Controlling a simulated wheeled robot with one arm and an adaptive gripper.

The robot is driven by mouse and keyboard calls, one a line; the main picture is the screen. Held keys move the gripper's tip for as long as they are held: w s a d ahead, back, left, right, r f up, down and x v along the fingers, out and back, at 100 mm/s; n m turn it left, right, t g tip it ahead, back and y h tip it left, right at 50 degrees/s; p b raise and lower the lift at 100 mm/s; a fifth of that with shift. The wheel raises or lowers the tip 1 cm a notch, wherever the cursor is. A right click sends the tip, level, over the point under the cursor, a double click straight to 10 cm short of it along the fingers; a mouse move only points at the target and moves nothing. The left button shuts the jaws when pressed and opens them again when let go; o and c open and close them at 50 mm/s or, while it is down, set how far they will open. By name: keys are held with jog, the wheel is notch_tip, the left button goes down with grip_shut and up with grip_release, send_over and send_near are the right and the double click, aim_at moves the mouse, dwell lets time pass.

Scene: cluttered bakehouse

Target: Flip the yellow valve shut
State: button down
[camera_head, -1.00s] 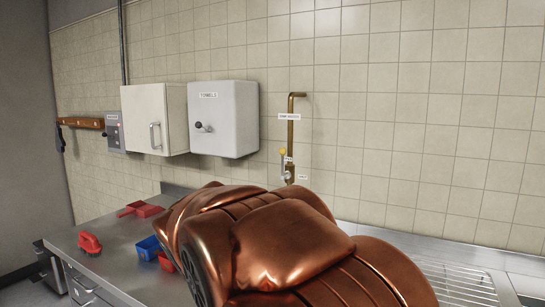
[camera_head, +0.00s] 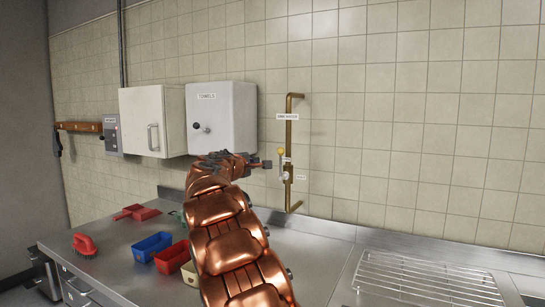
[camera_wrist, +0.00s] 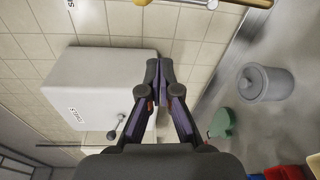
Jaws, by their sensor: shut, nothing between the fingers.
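The valve (camera_head: 287,176) sits on a brass pipe (camera_head: 291,133) on the tiled wall. Its lever stands upright with a yellow knob (camera_head: 281,151) at the top. Small labels are beside it, too small to read surely. My gripper (camera_head: 267,164) is shut and empty, its tips just left of the lever; I cannot tell whether they touch it.
A white towel box (camera_head: 222,115) and a cabinet (camera_head: 153,122) hang left of the pipe. On the steel counter are a red brush (camera_head: 84,245), a red scoop (camera_head: 137,212), a blue tub (camera_head: 152,247) and a red tub (camera_head: 172,257). A wire rack (camera_head: 428,280) lies at right.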

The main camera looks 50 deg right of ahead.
jog(key=shift+w+d+r+n+t+h, duration=0.3)
jog(key=shift+w+d+r+n, duration=0.1)
jog(key=shift+w+d+r, duration=0.25)
jog(key=shift+f, duration=0.1)
jog(key=shift+p+x, duration=2.45)
jog(key=shift+x, duration=2.5)
jog(key=s, duration=0.3)
jog(key=shift+s+d+r+b, duration=0.15)
jog(key=shift+s+r+b, duration=0.15)
jog(key=shift+s, duration=0.1)
jog(key=shift+s+d+f+b, duration=0.1)
jog(key=shift+s+b, duration=0.05)
jog(key=shift+b, duration=0.3)
